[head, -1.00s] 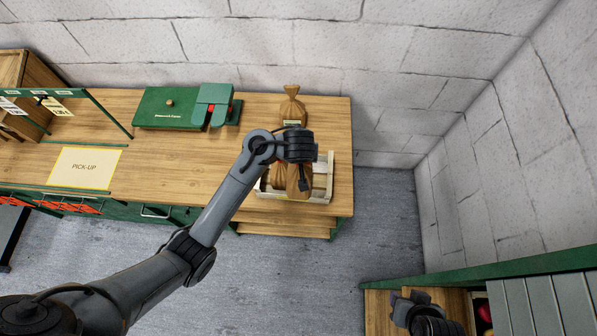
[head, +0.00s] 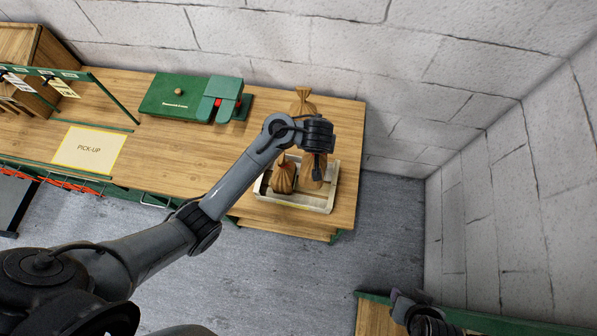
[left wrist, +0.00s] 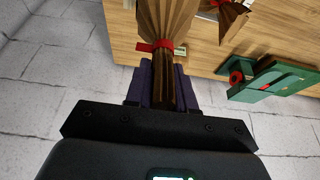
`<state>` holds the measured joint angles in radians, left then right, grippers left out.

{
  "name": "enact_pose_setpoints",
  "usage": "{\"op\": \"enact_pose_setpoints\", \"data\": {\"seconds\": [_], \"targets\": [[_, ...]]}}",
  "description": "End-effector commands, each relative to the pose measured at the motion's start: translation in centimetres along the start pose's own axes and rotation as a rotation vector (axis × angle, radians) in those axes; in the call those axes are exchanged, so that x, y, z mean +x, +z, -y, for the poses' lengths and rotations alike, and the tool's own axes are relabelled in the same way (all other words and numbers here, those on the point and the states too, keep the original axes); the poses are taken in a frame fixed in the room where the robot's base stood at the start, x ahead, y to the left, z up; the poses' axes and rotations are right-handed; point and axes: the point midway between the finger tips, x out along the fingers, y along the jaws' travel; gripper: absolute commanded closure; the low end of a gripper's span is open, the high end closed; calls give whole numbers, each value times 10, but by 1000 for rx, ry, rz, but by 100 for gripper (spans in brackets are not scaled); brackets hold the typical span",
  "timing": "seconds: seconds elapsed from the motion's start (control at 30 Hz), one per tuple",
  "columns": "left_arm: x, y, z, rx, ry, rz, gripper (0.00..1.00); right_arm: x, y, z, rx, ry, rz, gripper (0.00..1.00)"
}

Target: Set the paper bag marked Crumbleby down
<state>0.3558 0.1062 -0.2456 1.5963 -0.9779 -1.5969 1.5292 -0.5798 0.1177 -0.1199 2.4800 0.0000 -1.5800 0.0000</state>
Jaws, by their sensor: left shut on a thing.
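My left gripper (head: 316,160) is shut on the gathered neck of a brown paper bag (head: 312,174), over the pale crate (head: 322,207) at the right end of the bench. In the left wrist view the held bag (left wrist: 168,15) has a red tie, and its neck runs between the dark fingers (left wrist: 162,85). I see no readable name on it. A second bag (head: 283,177) is in the crate, to the left of the held one. I cannot tell whether the held bag touches the crate. My right gripper (head: 408,303) is at the lower right, its jaws unclear.
Another brown bag (head: 303,100) stands behind the crate, partly hidden by my left wrist. A green case and red-and-green device (head: 220,100) are further left on the bench. The PICK-UP mat (head: 90,149) is empty. A stone wall is close behind the bench.

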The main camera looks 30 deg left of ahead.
Motion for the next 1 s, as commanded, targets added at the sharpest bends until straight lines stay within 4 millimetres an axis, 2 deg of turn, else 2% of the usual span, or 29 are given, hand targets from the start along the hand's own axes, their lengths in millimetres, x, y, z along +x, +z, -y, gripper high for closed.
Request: {"op": "enact_pose_setpoints", "data": {"seconds": [0.1, 0.33, 0.4, 0.57, 0.8, 1.0], "targets": [[14, 5, -1, -2, 3, -2, 100, 13, 6, 1, 2, -2, 2, 57], [28, 11, 0, -1, 2, -2, 100, 27, 10, 2, 3, -3, 4, 57], [38, 15, -1, -1, 2, -2, 100, 37, 13, 2, 2, -3, 2, 57], [49, 19, 0, 0, 1, -4, 100, 46, 16, 2, 1, -1, 3, 57], [83, 32, 1, 2, -2, -4, 100, 62, 21, 1, -6, 5, 2, 57], [98, 39, -1, -1, 2, -3, 100, 68, 22, 1, -7, 5, 2, 57]]}}
